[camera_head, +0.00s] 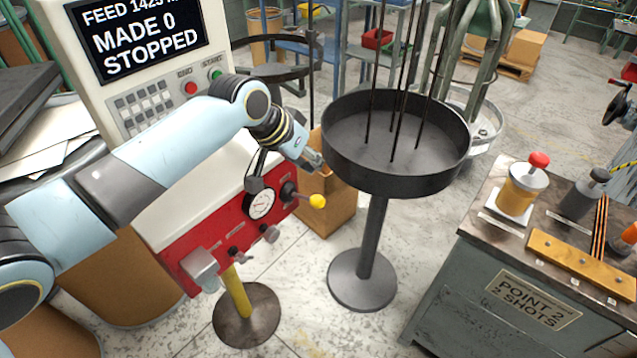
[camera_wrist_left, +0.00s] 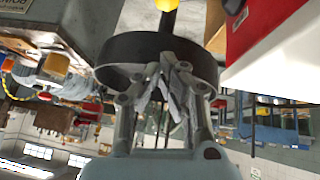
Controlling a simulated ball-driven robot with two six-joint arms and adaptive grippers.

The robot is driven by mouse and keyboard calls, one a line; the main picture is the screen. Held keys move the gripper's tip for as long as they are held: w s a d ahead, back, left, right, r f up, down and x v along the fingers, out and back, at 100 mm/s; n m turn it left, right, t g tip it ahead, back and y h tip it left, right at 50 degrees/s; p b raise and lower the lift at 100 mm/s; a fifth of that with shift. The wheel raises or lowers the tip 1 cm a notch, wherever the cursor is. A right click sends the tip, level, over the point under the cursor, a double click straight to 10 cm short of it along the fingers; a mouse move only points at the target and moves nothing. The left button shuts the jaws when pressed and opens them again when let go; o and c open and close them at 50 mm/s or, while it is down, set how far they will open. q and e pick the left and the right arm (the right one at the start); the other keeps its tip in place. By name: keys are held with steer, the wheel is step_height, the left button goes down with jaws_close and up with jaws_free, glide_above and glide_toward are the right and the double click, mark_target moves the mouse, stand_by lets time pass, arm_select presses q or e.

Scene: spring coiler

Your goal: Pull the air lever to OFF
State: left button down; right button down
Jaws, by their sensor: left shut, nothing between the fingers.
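The air lever (camera_head: 306,197) is a dark rod with a yellow ball knob (camera_head: 317,201). It sticks out to the right from the red panel (camera_head: 225,225), beside a round white gauge (camera_head: 262,204). In the left wrist view the knob (camera_wrist_left: 167,5) shows at the top edge, beyond the fingers. My left gripper (camera_head: 316,162) is shut and empty, above the knob and apart from it. Its fingers also show in the left wrist view (camera_wrist_left: 174,75). My left arm crosses in front of the machine. My right gripper is in neither view.
A round dark tray (camera_head: 370,180) with upright rods stands close to the right of my left gripper. A cardboard box (camera_head: 330,205) is behind the lever. A bench (camera_head: 480,260) with pots is at the right. The screen (camera_head: 140,35) reads STOPPED.

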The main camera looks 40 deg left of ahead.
mark_target(319, 196)
arm_select(q)
steer(key=f, duration=0.3)
steer(key=w+f, duration=0.1)
steer(key=f, duration=0.1)
steer(key=shift+d+f, duration=0.15)
steer(key=shift+d, duration=0.25)
steer(key=shift+s+d+f, duration=0.1)
steer(key=shift+s+f, duration=0.05)
steer(key=shift+f, duration=0.4)
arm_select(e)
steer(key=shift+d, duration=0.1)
